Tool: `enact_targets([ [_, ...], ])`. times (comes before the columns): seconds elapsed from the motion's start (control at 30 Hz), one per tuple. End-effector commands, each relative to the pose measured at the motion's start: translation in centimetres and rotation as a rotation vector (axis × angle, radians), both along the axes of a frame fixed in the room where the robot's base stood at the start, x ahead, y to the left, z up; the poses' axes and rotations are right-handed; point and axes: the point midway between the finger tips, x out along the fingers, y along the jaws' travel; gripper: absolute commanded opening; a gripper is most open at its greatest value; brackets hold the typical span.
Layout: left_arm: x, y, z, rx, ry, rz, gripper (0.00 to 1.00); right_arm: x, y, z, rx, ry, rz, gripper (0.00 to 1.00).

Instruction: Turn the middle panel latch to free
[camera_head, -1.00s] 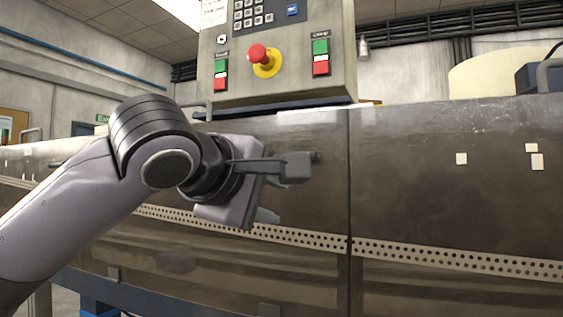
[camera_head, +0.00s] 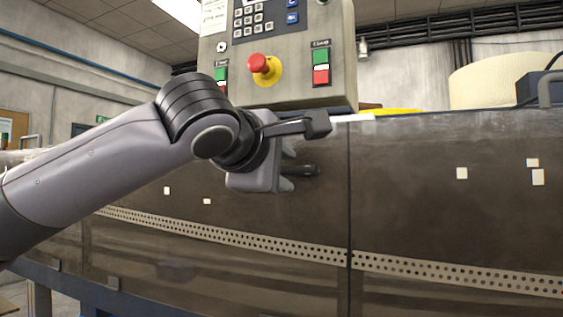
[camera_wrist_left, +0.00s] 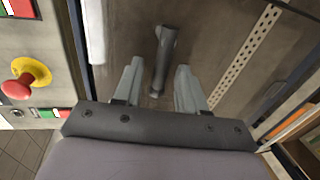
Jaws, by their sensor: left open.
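The middle panel latch (camera_head: 302,170) is a dark handle on the brown machine panel, just left of the vertical seam in the head view. In the left wrist view the latch (camera_wrist_left: 163,58) stands out from the panel, its near end lying between my fingers. My left gripper (camera_head: 287,168) is in front of the panel at the latch's left end. In the wrist view the left gripper (camera_wrist_left: 158,82) is open, with one finger on each side of the latch and a gap to both. My right gripper is not in view.
The control box (camera_head: 280,55) with a red emergency button (camera_head: 264,67) stands on the machine just above my left wrist. A perforated strip (camera_head: 230,232) runs along the panels below. The right panel (camera_head: 440,200) is clear of my arms.

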Motion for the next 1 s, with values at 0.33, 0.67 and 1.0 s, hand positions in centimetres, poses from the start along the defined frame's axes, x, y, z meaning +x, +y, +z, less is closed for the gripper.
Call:
enact_targets([
  [0.33, 0.2, -0.08, -0.09, 0.001, 0.0, 0.0, 0.21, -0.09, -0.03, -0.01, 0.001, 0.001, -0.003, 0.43],
  [0.67, 0.2, -0.09, -0.14, 0.004, -0.001, -0.001, 0.0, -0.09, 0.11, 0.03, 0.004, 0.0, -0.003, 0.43],
  [1.0, 0.18, -0.27, -0.05, 0.08, -0.03, -0.004, 0.0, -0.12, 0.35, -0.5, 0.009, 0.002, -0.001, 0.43],
])
